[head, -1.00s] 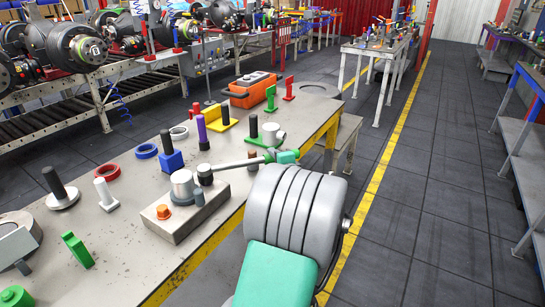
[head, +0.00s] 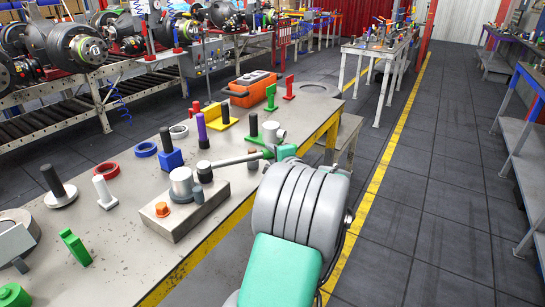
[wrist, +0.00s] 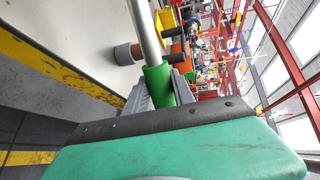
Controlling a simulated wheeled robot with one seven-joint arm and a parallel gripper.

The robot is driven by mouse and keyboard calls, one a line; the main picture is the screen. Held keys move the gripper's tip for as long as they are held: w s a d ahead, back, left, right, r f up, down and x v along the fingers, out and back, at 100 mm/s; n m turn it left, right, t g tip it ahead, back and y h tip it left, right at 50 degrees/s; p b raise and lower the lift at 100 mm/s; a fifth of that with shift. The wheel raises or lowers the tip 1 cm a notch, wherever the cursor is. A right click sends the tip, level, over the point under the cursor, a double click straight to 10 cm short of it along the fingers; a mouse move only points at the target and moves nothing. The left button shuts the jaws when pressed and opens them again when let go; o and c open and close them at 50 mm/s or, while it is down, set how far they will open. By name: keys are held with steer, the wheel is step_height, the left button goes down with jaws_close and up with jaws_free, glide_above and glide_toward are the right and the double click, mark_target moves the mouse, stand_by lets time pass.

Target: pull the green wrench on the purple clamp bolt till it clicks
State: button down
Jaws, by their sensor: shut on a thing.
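The wrench has a grey shaft (head: 236,160) and a green grip (wrist: 158,84). Its dark head (head: 203,168) sits over the metal fixture block (head: 178,226) near the bench's front edge. My gripper (wrist: 160,92) is shut on the green grip, with one grey finger on each side; in the head view it is partly hidden behind my arm. I see no purple on the bolt under the wrench head, which covers it. A purple post (head: 202,128) stands farther back on the bench. Whether the wrench has clicked cannot be seen.
The block also carries a silver cylinder (head: 182,184) and an orange nut (head: 162,209). A blue block with a dark pin (head: 170,159), a white bolt (head: 104,192) and an orange toolbox (head: 250,92) stand on the bench (head: 125,245). The floor aisle to the right is clear.

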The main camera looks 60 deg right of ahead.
steer(key=shift+r, duration=0.25)
